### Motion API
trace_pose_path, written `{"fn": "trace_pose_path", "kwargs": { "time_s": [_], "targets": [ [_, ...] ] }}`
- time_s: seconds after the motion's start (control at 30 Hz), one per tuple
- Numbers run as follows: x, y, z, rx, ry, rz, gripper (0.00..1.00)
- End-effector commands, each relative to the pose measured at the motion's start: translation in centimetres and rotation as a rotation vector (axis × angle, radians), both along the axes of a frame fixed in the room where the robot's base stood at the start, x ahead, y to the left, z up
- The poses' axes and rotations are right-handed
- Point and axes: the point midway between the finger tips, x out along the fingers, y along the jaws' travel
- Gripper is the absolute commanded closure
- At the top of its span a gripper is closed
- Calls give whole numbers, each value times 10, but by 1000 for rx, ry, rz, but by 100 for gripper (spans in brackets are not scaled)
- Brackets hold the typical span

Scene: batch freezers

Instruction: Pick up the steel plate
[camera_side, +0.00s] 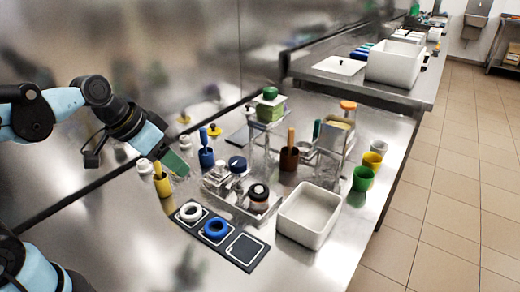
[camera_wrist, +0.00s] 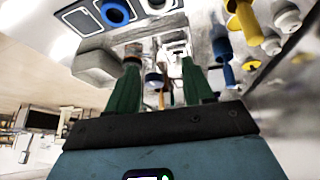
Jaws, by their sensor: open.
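My gripper (camera_side: 178,164) is open, with green fingers and nothing between them. It hangs above the left part of the steel table, near a yellow cup (camera_side: 161,185). In the wrist view my gripper (camera_wrist: 160,62) has its two fingers spread apart, with the cluster of items seen beyond the gap. I cannot single out the steel plate for certain. A low steel tray (camera_side: 236,212) holding jars stands in the middle of the table, right of my gripper, but I cannot tell whether it is the plate.
A black mat (camera_side: 248,265) bears a white ring (camera_side: 190,212), a blue ring (camera_side: 215,228) and an empty outlined square. A white bin (camera_side: 309,214) stands right of it. Blue (camera_side: 206,157) and brown (camera_side: 289,158) cups and green cups (camera_side: 362,178) stand around. The table's front left is bare.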

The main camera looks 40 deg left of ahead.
Motion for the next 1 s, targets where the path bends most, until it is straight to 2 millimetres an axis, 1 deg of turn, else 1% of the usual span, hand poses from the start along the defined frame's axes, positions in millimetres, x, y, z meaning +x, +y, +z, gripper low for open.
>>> {"fn": "trace_pose_path", "kwargs": {
  "time_s": [0.03,0.13,0.27,0.47,0.6,0.7,0.8,0.9,1.0],
  "targets": [
    [9,2,2,-27,19,-39,48],
    [23,3,5,-88,36,-151,48],
    [43,8,10,-173,15,-309,48],
    [74,26,18,-296,-123,-560,48],
    [91,47,22,-355,-287,-728,48],
    [98,63,24,-375,-409,-825,48],
    [101,75,25,-382,-508,-893,48],
    [102,82,25,-380,-571,-933,48],
    [102,85,22,-378,-598,-950,48]
  ]
}}
